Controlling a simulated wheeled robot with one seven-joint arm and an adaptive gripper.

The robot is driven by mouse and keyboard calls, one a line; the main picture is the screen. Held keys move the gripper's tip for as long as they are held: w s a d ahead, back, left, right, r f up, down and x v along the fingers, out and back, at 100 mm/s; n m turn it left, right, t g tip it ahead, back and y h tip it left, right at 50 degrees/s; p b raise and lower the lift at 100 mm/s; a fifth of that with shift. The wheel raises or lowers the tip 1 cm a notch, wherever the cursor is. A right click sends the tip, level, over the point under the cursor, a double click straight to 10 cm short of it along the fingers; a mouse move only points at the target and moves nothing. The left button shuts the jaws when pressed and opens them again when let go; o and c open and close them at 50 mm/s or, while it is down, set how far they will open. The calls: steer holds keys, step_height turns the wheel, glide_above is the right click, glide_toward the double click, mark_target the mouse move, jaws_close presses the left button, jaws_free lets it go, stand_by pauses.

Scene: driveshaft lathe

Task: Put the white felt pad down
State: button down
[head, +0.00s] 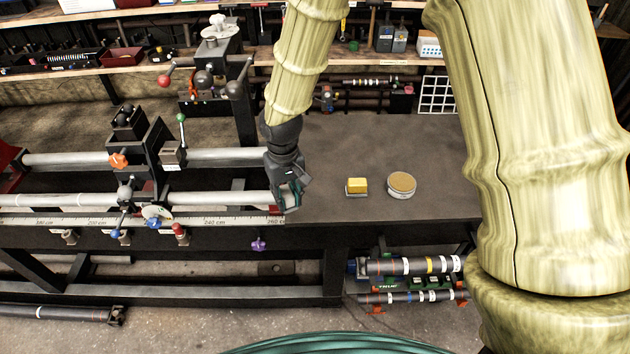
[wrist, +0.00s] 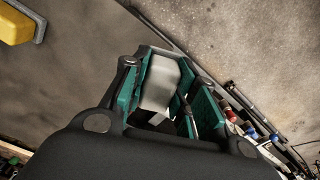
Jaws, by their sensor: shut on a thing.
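My gripper (head: 289,203) is near the right end of the lathe's bed, low over the front edge of the dark bench top (head: 335,160). In the wrist view, my gripper (wrist: 170,95) has its green-padded fingers shut on the white felt pad (wrist: 159,82). The pad shows as a pale, upright piece between the fingers, and its lower part is hidden. In the head view the pad is mostly hidden by the fingers. I cannot tell whether it touches anything below.
A yellow block (head: 357,185) on a grey base and a round tin (head: 401,187) with a tan top stand to the right of my gripper. The block also shows in the wrist view (wrist: 14,24). A ruler (head: 215,222) runs along the front edge.

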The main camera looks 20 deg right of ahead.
steer(key=p, duration=0.3)
glide_above(315, 195)
steer(key=shift+s+a+f, duration=0.1)
steer(key=shift+a+f, duration=0.25)
steer(key=shift+f, duration=0.1)
steer(key=shift+w+d+f+p, duration=0.1)
steer(key=shift+d+f+p, duration=0.1)
steer(key=shift+f+p, duration=0.4)
steer(key=shift+w+d+f+p, duration=0.1)
steer(key=shift+d+f+p, duration=0.15)
steer(key=shift+f, duration=0.6)
steer(key=shift+a+f, duration=0.1)
steer(key=shift+f, duration=0.3)
steer(key=shift+f, duration=0.2)
steer(key=c, duration=1.1)
jaws_free()
steer(key=shift+c, duration=0.2)
steer(key=shift+r, duration=0.1)
step_height(315, 195, up, 12)
steer(key=b, duration=0.2)
steer(key=shift+b, duration=0.4)
